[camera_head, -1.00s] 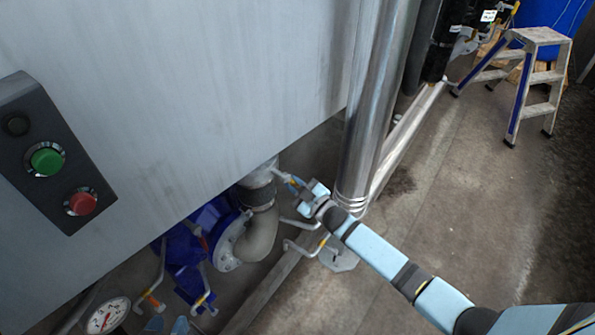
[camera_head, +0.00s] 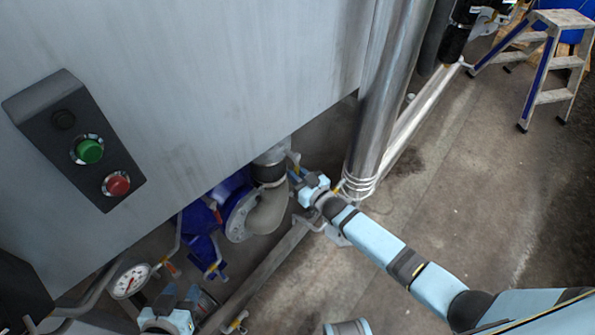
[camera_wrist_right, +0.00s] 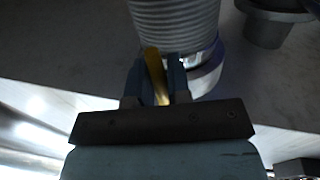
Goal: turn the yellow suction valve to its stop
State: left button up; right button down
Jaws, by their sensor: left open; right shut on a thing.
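The yellow valve handle (camera_wrist_right: 155,75) stands between the two fingers of my right gripper (camera_wrist_right: 157,82) in the right wrist view. The gripper is shut on it. In the head view my right gripper (camera_head: 299,178) reaches in from the lower right, beside the grey pipe below the tank. It hides most of the handle there, so its turn angle is unclear. My left gripper (camera_head: 180,296) is low at the left in the head view, open, near the gauge.
A blue pump (camera_head: 203,222) with a grey pipe elbow (camera_head: 268,212) sits below the tank (camera_head: 200,80). A shiny upright pipe (camera_head: 385,105) stands close to my right gripper. A step ladder (camera_head: 550,65) is far right. The floor between is clear.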

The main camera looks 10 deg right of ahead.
jog(key=shift+s+f, duration=0.1)
jog(key=c, duration=1.1)
grip_release()
pick_arm(q)
jog(key=shift+r+p, duration=0.35)
jog(key=shift+p, duration=0.5)
pick_arm(e)
jog(key=v, duration=1.3)
jog(key=shift+s, duration=0.35)
jog(key=shift+d, duration=0.1)
